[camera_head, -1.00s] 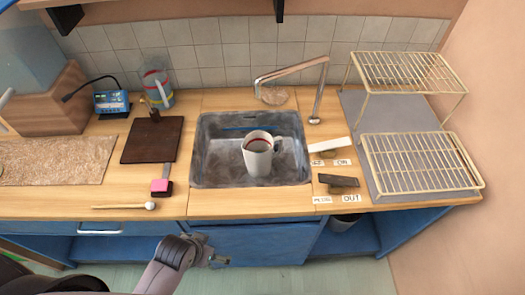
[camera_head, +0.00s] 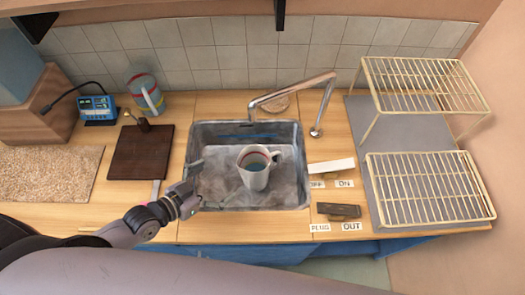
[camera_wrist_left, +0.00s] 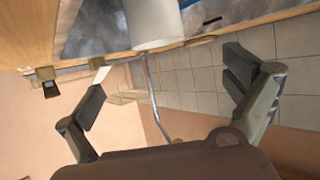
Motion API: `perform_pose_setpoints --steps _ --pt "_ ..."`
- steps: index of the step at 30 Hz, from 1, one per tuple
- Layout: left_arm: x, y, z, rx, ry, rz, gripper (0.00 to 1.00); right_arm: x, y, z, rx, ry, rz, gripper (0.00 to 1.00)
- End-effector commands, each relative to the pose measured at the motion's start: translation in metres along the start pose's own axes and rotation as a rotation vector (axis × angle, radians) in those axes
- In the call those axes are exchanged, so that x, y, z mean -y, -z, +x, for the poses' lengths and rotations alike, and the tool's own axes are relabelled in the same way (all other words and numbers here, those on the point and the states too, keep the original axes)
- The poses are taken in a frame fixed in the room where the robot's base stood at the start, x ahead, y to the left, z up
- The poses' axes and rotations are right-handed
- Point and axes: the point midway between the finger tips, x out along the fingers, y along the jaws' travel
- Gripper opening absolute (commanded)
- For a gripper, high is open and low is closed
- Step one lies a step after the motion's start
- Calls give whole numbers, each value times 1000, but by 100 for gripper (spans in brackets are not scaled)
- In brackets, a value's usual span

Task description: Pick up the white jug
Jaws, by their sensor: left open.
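The white jug (camera_head: 254,178) stands upright in the grey sink (camera_head: 215,132), right of its middle, with its handle toward the right. It also shows in the left wrist view (camera_wrist_left: 153,25), at the top and partly cut off. My left gripper (camera_head: 215,182) is over the left front part of the sink, left of the jug and apart from it. Its two fingers are spread, with nothing between them in the left wrist view (camera_wrist_left: 168,78). My right gripper is not in view.
The faucet (camera_head: 290,92) arches behind the sink. The OFF/ON lever (camera_head: 331,166) and PLUG/OUT lever (camera_head: 338,210) are at its right, beside the wire rack (camera_head: 427,190). A dark board (camera_head: 140,155) and a striped jug (camera_head: 146,92) are at the left.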

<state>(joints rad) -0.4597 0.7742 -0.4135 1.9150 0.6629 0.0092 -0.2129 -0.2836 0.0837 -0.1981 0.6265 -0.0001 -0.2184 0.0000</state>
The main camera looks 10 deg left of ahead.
Motion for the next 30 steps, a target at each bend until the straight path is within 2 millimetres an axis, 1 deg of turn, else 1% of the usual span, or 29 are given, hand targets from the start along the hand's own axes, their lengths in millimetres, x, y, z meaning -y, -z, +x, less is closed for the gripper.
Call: perform_pose_setpoints --steps 1,3,5,8,9,12,15,17,19,21,24,27,30 --pt "1 -1 -1 -5 1 0 100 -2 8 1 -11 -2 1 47" --pt "3 -2 1 -11 4 -1 100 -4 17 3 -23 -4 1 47" --pt "4 -3 6 -15 5 -1 100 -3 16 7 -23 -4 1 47" --pt "4 -4 24 -20 6 -2 100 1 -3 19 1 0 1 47" --pt "4 -4 34 -20 6 -2 100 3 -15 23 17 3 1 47" --pt "4 -3 56 -21 6 -2 100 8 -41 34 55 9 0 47" --pt "4 -2 78 -21 6 -2 100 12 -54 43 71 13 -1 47" --pt "4 -2 90 -20 7 -3 100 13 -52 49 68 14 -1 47" --pt "3 -1 102 -19 5 -2 100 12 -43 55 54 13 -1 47" --pt "4 -1 112 -17 6 -1 100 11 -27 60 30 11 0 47" --pt "4 0 119 -14 5 0 100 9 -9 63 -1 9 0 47" --pt "3 2 123 -15 5 -1 100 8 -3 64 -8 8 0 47" --pt "1 2 134 -16 5 -3 100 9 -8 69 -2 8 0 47"
